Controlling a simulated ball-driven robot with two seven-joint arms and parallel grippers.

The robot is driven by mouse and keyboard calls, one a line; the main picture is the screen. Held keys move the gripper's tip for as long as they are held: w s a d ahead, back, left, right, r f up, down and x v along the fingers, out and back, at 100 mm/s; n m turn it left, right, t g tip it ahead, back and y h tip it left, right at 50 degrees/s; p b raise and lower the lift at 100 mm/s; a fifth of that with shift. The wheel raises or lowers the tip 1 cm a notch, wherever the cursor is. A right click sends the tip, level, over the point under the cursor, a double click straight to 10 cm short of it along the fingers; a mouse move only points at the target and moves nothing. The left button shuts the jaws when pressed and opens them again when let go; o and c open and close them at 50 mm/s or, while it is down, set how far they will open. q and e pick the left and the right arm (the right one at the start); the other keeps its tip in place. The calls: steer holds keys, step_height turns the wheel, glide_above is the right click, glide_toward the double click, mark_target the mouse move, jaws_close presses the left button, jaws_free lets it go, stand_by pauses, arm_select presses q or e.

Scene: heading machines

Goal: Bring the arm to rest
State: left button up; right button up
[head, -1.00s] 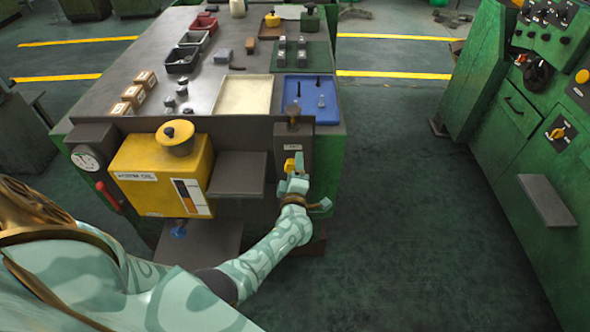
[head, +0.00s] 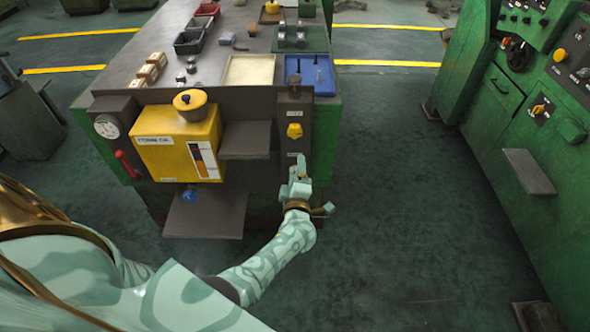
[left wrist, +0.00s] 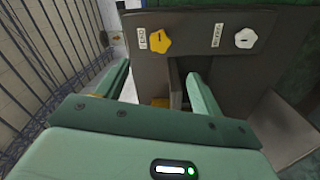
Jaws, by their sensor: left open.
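My left arm comes in from the left in the head view and reaches toward the front of the green bench. My left gripper (head: 300,172) is open and empty, with its fingers apart in the left wrist view (left wrist: 158,75). It is in front of the dark panel (head: 294,110) at the bench's right front, below a yellow knob (head: 294,131). In the left wrist view the yellow knob (left wrist: 159,40) and a pale knob (left wrist: 246,38) show beyond the fingertips, apart from them. My right gripper is not in view.
A yellow oil box (head: 178,145) and a grey shelf (head: 247,140) are on the bench front, left of the gripper. A lower grey plate (head: 205,218) juts out below. A green machine (head: 535,130) stands at the right. The floor (head: 390,200) between is clear.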

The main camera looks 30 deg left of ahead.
arm_select(q)
steer(key=shift+f, duration=0.1)
stand_by(0.3)
steer(key=s+d+f+m+g+h, duration=0.1)
steer(key=s+d+f+m+h, duration=0.1)
steer(key=d+f+m+h, duration=0.75)
steer(key=s+f+m+g, duration=0.4)
steer(key=s+f+m, duration=0.4)
steer(key=s+f, duration=0.25)
steer(key=s+a+f+m+g, duration=0.1)
steer(key=s+f+m+g, duration=0.1)
steer(key=s, duration=1.1)
steer(key=s+a+f+m+g, duration=0.2)
steer(key=s+f, duration=0.4)
steer(key=s, duration=0.6)
steer(key=s+a+f+m+g, duration=0.2)
steer(key=s+f+m+g, duration=0.1)
steer(key=s, duration=1)
steer(key=f+g, duration=0.1)
steer(key=g, duration=0.1)
steer(key=shift+s+a+f+g, duration=0.15)
steer(key=shift+s+f+g, duration=0.15)
steer(key=shift+f, duration=0.05)
